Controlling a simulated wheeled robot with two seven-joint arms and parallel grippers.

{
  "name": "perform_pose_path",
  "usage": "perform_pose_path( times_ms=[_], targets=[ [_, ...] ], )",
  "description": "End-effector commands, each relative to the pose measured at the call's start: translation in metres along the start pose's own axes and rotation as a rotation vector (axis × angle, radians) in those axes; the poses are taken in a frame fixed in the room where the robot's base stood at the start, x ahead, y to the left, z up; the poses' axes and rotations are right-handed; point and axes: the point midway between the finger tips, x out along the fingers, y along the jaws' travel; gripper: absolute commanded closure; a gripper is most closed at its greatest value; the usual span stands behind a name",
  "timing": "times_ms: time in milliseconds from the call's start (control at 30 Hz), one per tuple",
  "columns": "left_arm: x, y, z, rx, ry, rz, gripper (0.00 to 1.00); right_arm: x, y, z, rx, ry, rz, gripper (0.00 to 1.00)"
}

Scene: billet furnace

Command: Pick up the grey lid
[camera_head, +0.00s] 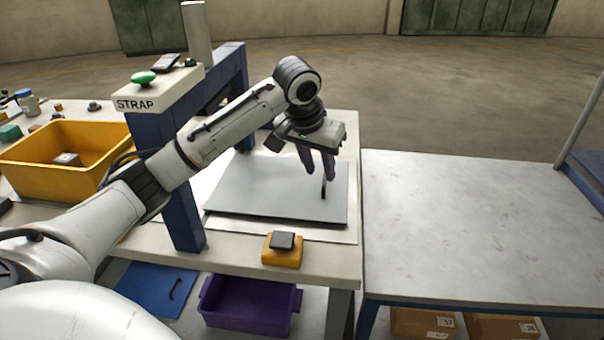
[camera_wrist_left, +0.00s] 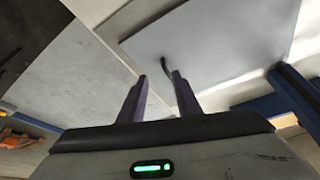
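The grey lid (camera_head: 262,190) is a flat rectangular sheet lying on a paler sheet on the bench top. A thin black handle (camera_head: 323,190) stands up near its right edge. My left gripper (camera_head: 320,177) is above that edge, fingers pointing down, just over the handle. In the left wrist view the dark purple fingers (camera_wrist_left: 161,76) are spread with nothing held between them. The lid (camera_wrist_left: 230,40) shows beyond them, and its handle (camera_wrist_left: 166,66) appears in line with the gap between the fingertips. I cannot tell whether a finger touches the handle. My right gripper is out of view.
A blue strapping frame with a STRAP box (camera_head: 150,95) stands left of the lid. A yellow bin (camera_head: 98,175) is at the left, an orange button box (camera_head: 282,250) at the bench's front. A purple bin (camera_head: 248,312) and blue lid (camera_head: 150,290) sit below. The right table (camera_head: 480,230) is clear.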

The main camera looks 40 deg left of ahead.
Motion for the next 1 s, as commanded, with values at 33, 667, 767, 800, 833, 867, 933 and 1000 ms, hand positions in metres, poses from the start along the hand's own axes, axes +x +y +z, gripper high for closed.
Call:
perform_pose_path(
  times_ms=[33,667,767,800,833,867,933,1000],
  targets=[
    [0.007,-0.001,0.001,0.0,-0.005,-0.002,0.69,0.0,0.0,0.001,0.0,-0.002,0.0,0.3],
    [0.085,-0.007,-0.005,0.001,-0.004,0.0,0.69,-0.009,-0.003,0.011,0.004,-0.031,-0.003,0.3],
    [0.096,-0.007,-0.005,0.0,-0.002,0.001,0.69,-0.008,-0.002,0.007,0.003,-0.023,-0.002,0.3],
    [0.098,-0.007,-0.004,0.0,-0.003,0.0,0.69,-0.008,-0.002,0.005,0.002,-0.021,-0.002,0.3],
    [0.099,-0.007,-0.004,0.0,-0.003,-0.001,0.69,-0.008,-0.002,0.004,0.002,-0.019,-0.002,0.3],
    [0.1,-0.007,-0.004,0.0,-0.002,-0.001,0.69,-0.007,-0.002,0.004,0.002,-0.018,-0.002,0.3],
    [0.1,-0.007,-0.005,0.001,-0.001,-0.001,0.69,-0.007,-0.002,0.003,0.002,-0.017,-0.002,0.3],
    [0.1,-0.007,-0.005,0.001,-0.001,0.0,0.69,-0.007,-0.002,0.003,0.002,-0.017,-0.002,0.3]
  ],
)
